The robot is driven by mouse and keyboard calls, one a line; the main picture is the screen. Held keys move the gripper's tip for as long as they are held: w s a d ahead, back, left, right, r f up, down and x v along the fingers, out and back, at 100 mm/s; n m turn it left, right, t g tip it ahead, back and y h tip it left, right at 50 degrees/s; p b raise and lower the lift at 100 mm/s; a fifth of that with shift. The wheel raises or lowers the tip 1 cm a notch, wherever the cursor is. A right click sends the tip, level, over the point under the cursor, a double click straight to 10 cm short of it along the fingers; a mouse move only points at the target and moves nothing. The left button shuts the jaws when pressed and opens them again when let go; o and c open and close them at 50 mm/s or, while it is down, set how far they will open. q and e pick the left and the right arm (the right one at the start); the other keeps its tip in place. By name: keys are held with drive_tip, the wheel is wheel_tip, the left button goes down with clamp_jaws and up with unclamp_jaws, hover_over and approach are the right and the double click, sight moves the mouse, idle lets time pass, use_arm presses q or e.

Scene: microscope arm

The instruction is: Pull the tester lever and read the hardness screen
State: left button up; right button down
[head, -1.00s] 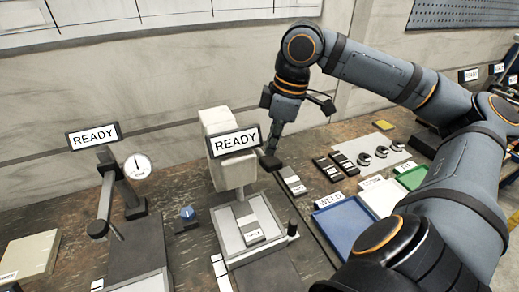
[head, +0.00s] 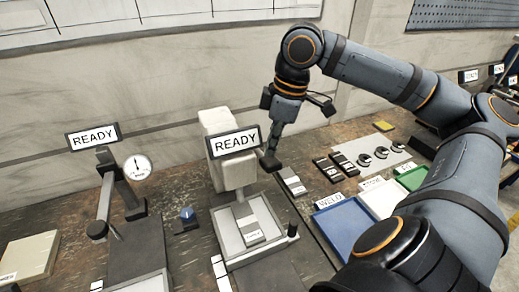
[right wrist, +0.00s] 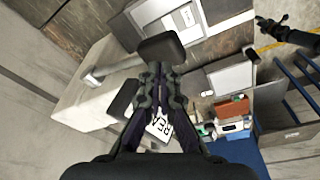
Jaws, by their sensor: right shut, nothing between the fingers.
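Two bench machines each carry a screen reading READY. The left machine has a screen (head: 93,135), a round dial gauge (head: 138,168) and a slanted grey lever (head: 105,200) ending in a black knob (head: 97,229). The middle machine has a pale column (head: 215,122), its own screen (head: 235,142) and a tray with a small labelled sample. My right gripper (head: 270,163) is shut and empty, just right of the column and below the screen's right edge. In the right wrist view its fingers (right wrist: 157,75) hang beside the column. A dark arm-like shape (right wrist: 285,35) there may be my left gripper.
A small black-tipped handle (head: 292,230) stands right of the tray. Blue (head: 352,228), white and green trays lie further right. Several dark pieces and rings sit on and near a pale mat (head: 395,148). A blue knob (head: 187,214) stands between the machines.

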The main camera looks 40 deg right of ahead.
sight(272, 159)
drive_tip(key=shift+f+b, duration=2.7)
drive_tip(key=shift+f, duration=0.1)
drive_tip(key=shift+r, duration=0.15)
wheel_tip(272, 159, up, 6)
drive_tip(key=p, duration=0.6)
